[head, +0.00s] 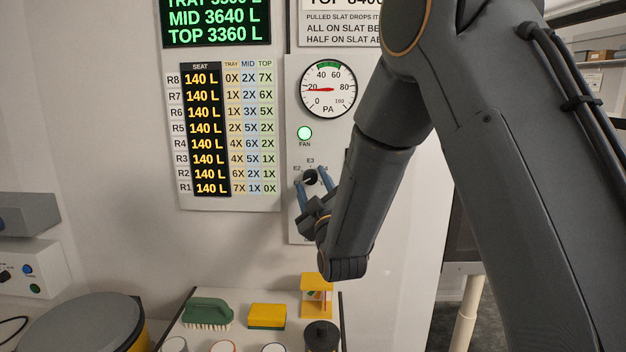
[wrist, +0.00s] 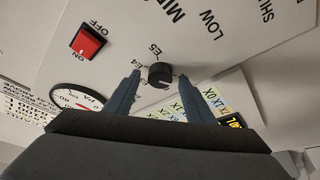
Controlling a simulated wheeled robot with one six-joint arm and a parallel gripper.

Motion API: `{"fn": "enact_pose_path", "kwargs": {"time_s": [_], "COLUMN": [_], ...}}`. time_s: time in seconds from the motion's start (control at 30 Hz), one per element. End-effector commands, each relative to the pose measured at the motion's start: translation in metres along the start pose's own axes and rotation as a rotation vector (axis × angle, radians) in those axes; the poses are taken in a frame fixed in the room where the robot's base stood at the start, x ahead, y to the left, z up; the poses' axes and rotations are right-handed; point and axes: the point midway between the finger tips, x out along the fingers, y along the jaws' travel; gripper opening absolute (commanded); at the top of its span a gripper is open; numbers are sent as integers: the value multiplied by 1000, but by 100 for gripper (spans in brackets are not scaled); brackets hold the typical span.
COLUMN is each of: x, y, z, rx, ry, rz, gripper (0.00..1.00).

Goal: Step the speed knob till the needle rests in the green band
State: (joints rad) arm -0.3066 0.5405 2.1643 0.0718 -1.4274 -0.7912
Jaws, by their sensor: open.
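The speed knob (head: 310,177) is a small black dial on the pale wall panel, with marks E2, E3 and E4 around it. In the wrist view the knob (wrist: 160,75) shows a light mark on its lower side; which setting it points at is unclear. My gripper (head: 312,186) is open, its two blue fingers on either side of the knob. In the wrist view my gripper (wrist: 159,78) straddles the knob, with small gaps seeming to show at the fingertips. The PA gauge (head: 327,89) has a red needle pointing left near 20, outside the green band (head: 328,65) at the top.
A green FAN lamp (head: 305,133) is lit below the gauge. A red ON/OFF switch (wrist: 88,42) sits near the knob. A seat chart (head: 230,135) hangs to the left. Below are a green brush (head: 208,312), a sponge (head: 267,316) and a yellow stand (head: 317,294).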

Motion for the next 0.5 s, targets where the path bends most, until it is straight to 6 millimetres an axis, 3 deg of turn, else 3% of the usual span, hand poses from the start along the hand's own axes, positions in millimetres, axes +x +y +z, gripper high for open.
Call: {"fn": "enact_pose_path", "kwargs": {"time_s": [0.3,0.5], "x": [4,4], "y": [0,0], "z": [0,0], "rx": [0,0], "ry": [0,0], "rz": [0,0], "gripper": [49,17]}}
